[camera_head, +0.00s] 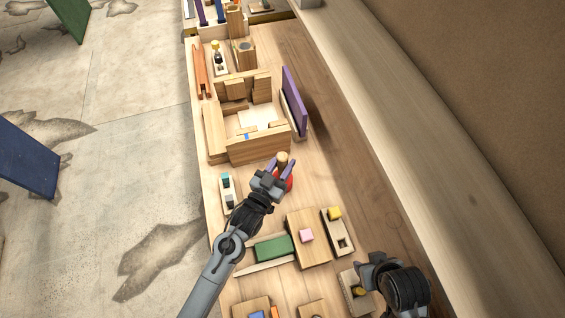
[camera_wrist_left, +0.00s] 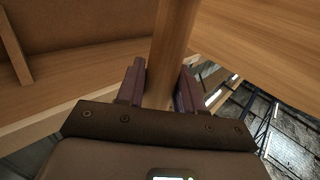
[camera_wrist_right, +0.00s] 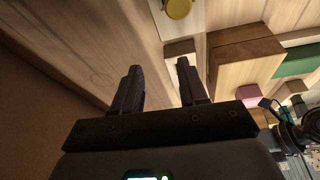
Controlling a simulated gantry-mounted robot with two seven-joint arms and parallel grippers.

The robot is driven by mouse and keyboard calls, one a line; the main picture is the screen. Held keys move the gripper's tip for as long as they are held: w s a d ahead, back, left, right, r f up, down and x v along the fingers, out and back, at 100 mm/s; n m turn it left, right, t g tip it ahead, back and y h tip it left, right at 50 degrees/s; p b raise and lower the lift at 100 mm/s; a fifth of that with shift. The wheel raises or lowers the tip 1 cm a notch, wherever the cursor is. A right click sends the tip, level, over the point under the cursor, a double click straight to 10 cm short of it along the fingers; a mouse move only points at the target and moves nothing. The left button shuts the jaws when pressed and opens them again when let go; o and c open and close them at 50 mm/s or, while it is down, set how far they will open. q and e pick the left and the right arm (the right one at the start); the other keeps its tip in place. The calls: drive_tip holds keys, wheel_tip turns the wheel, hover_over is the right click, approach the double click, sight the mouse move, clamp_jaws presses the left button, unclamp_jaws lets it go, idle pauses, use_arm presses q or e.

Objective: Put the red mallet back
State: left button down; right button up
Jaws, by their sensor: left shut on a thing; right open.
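The red mallet shows in the head view as a small red part (camera_head: 290,181) beside my left gripper, with a wooden handle end (camera_head: 283,157) sticking up between the fingers. My left gripper (camera_head: 280,168) is shut on the handle. In the left wrist view the wooden handle (camera_wrist_left: 171,50) runs between the two purple-grey fingers (camera_wrist_left: 160,88). The rest of the mallet is hidden by the gripper. My right gripper (camera_head: 364,272) is open and empty at the lower right of the bench; its fingers (camera_wrist_right: 158,85) stand apart in the right wrist view.
A wooden box-like assembly (camera_head: 260,150) and an upright purple board (camera_head: 294,101) stand beyond the left gripper. A green block (camera_head: 273,247), a block with a pink piece (camera_head: 306,236) and a yellow-topped piece (camera_head: 335,213) lie nearer. Bare bench (camera_head: 345,170) lies to the right.

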use_arm(q)
drive_tip(key=c, duration=0.7)
unclamp_jaws()
use_arm(e)
drive_tip(key=shift+a, duration=0.1)
use_arm(q)
drive_tip(key=shift+r, duration=0.1)
drive_tip(key=shift+s, duration=0.1)
use_arm(e)
drive_tip(key=shift+r, duration=0.1)
use_arm(q)
drive_tip(key=v, duration=1.2)
drive_tip(key=shift+r, duration=0.1)
drive_tip(key=shift+a, duration=0.1)
